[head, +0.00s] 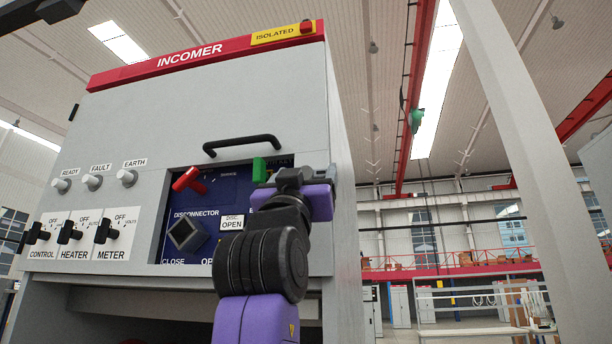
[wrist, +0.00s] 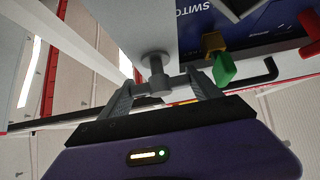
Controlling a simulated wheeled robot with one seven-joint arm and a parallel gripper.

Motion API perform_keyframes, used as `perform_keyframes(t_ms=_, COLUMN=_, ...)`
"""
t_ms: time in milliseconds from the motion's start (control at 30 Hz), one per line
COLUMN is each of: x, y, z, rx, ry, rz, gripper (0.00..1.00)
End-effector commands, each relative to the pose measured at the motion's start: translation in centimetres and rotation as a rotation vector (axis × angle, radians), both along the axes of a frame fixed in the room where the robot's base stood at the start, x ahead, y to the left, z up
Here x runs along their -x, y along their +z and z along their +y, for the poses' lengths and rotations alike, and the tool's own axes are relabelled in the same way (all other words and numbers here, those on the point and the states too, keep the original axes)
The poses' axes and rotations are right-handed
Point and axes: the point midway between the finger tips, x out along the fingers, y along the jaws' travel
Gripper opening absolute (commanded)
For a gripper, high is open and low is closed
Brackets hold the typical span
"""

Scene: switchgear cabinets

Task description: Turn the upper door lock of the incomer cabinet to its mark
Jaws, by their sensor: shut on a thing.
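The incomer cabinet (head: 130,110) stands grey under a red header, with its front facing me in the head view. My gripper (head: 308,177) is up at the right edge of its front. In the wrist view, the upper door lock (wrist: 154,60) is a grey round boss with a small T-shaped handle. My gripper (wrist: 160,84) has its two grey fingers on either side of that handle and is shut on it. In the head view, my gripper and wrist cover most of the lock. I cannot make out the lock's mark in either view.
Left of my gripper is a blue panel (head: 228,190) with a green lever (head: 259,170), a red handle (head: 188,180) and a black disconnector knob (head: 187,236). A black bar handle (head: 241,145) sits above it. A pale column (head: 535,150) stands at the right.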

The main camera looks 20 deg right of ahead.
Motion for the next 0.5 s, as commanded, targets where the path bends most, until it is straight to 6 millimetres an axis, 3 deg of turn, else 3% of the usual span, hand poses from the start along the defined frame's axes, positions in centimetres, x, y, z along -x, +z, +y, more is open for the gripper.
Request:
perform_keyframes(t_ms=33, x=-0.16, y=-0.18, z=-0.02, rx=-0.003, ry=0.002, rz=0.004, gripper=0.32)
perform_keyframes(t_ms=67, x=-0.16, y=-0.18, z=-0.02, rx=-0.003, ry=0.002, rz=0.004, gripper=0.79)
perform_keyframes(t_ms=133, x=-0.13, y=-0.16, z=-0.02, rx=-0.002, ry=0.001, rz=0.003, gripper=0.92)
perform_keyframes(t_ms=500, x=0.11, y=-0.27, z=0.11, rx=-0.001, ry=0.001, rz=0.001, gripper=0.95)
